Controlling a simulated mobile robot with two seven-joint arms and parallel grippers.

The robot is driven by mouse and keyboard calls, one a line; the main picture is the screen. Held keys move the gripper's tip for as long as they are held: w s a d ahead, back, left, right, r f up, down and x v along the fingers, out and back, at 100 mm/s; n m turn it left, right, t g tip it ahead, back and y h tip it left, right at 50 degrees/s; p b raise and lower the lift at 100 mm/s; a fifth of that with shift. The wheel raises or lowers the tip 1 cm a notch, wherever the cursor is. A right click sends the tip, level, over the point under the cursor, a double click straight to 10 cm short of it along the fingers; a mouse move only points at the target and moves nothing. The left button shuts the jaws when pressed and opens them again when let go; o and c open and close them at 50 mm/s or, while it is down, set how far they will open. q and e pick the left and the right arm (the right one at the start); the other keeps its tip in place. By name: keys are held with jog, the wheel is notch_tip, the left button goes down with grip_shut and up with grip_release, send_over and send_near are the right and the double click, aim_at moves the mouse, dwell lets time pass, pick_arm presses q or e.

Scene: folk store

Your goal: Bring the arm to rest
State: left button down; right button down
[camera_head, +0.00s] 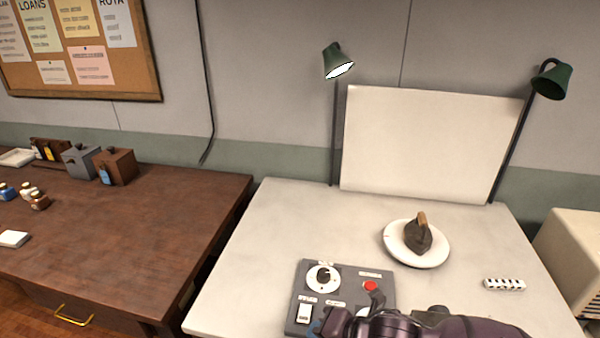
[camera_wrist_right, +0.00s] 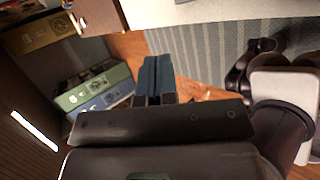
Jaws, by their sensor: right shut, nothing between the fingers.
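My right arm comes in along the bottom edge of the head view. My right gripper (camera_head: 319,326) is at the lower edge of that view, in front of the grey control box (camera_head: 345,275) and overlapping its lower part. Whether it touches the box I cannot tell. In the right wrist view the blue fingers of my right gripper (camera_wrist_right: 157,62) are together with nothing between them. They point toward the floor and a striped grey surface beside a pale edge. My left gripper is not in view.
The white table (camera_head: 270,220) carries the control box, a plate (camera_head: 432,258) with a dark iron-like object (camera_head: 417,236), and a small spotted block (camera_head: 504,284). A white board (camera_head: 430,140) and two green lamps stand behind. A brown desk (camera_head: 150,220) is at left.

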jog(key=s+d+f+m+g+h, duration=0.1)
jog(key=s+d+m+h, duration=0.4)
jog(key=s+d+m, duration=0.65)
jog(key=s+d+f+m+g+h, duration=0.1)
jog(key=s+d+m+h, duration=0.45)
jog(key=d+m, duration=1.05)
jog(key=w+a+f+m+t+y+b, duration=0.1)
jog(key=w+f+t, duration=0.2)
jog(key=f, duration=0.3)
jog(key=w+a+f+m+t+y+b, duration=0.1)
jog(key=w+a+f+t, duration=0.1)
jog(key=f, duration=0.4)
jog(key=shift+w+f+t, duration=0.4)
jog(key=shift+w+t, duration=0.15)
jog(key=shift+t, duration=0.85)
